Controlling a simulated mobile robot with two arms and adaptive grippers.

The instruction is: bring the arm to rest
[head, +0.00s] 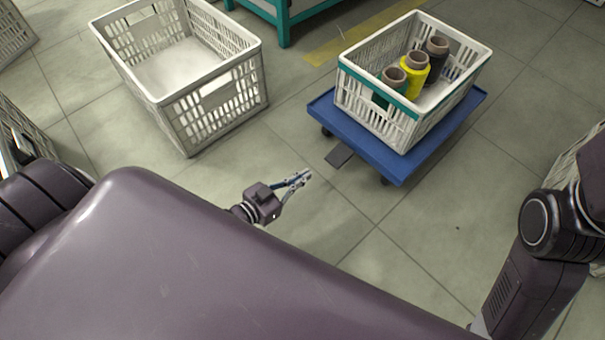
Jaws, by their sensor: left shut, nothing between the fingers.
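My left gripper (301,178) shows in the middle of the head view, beyond the edge of my own body. Its fingers are together with nothing between them. It hangs over bare floor, apart from the crates and the blue cart. Most of my left arm is hidden behind my body. Part of my right arm (540,245) shows at the right side; its gripper is out of view.
A white crate (385,125) with a green band and several bobbins, one yellow (412,78), stands on a blue cart (405,172). An empty white crate (200,118) stands on the floor at upper left. The tiled floor between is clear.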

